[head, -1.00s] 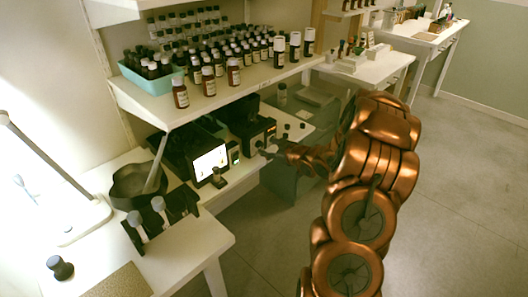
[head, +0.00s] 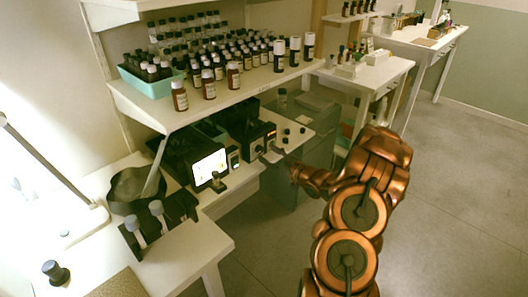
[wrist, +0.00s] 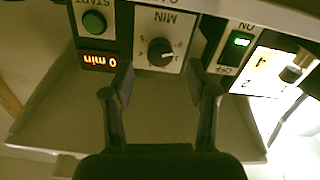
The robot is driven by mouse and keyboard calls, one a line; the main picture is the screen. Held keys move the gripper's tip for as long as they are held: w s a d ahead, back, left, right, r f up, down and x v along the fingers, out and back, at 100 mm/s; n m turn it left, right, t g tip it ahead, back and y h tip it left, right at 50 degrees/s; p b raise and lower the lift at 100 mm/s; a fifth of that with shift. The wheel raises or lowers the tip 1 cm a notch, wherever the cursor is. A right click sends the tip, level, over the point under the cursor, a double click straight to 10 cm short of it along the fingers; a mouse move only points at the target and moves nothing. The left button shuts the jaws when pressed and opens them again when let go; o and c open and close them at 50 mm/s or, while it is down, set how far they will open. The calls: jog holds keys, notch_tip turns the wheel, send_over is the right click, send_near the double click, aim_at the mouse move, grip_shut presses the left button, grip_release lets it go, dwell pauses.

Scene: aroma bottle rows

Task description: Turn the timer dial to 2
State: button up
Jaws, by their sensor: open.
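The timer dial (wrist: 160,52) is a black round knob on a pale plate marked MIN, upside down in the wrist view. A light mark on the knob points toward the right of the picture. The small orange display (wrist: 98,61) beside it reads "0 min". My gripper (wrist: 162,82) is open and empty, with one finger on each side below the dial and apart from the knob. In the head view my gripper (head: 275,154) is just in front of the dark timer box (head: 258,137); the dial is too small to make out there.
A green button (wrist: 94,22) and a green-lit ON/OFF switch (wrist: 237,43) flank the dial. A bright screen (head: 209,168) stands left of the timer box. A shelf (head: 205,107) with several bottles hangs above. Open floor (head: 440,200) lies to the right.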

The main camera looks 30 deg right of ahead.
aim_at(261, 150)
jog(key=shift+x, duration=1.6)
jog(key=shift+c, duration=0.3)
grip_shut()
